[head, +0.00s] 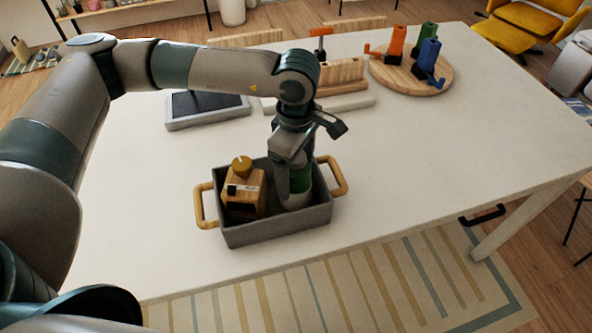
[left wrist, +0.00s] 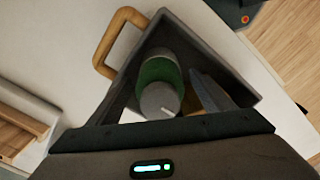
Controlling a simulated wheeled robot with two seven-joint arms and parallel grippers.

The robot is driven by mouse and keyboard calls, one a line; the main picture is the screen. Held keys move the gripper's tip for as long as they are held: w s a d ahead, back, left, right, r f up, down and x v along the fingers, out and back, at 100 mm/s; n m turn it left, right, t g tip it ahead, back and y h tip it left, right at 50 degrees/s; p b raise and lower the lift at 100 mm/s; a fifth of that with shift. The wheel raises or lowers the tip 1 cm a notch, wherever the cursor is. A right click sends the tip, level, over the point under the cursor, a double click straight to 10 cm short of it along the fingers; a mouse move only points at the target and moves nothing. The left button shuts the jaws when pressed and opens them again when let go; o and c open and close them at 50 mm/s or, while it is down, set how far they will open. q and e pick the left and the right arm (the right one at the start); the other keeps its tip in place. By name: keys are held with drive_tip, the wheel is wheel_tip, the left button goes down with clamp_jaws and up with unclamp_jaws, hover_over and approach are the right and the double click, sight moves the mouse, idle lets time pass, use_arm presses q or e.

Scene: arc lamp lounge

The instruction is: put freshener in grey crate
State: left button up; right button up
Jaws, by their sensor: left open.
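The freshener looks to be the green and white can (head: 300,182), standing inside the grey crate (head: 277,228) on its right side. It also shows in the left wrist view (left wrist: 157,72), within the crate walls (left wrist: 215,55). My left gripper (head: 290,176) reaches down into the crate from above. Its jaws are open at the can, with a finger along the can's left side in the head view. The far finger is hidden. My right gripper is out of both views.
A grey tray (head: 208,110), a wooden rack (head: 341,78) and a round board (head: 411,72) with colored mills stand behind. The table's right side is clear.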

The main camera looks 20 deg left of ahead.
use_arm(q)
wheel_tip(320, 180, up, 10)
drive_tip(key=b, duration=0.3)
drive_tip(key=shift+r, duration=0.75)
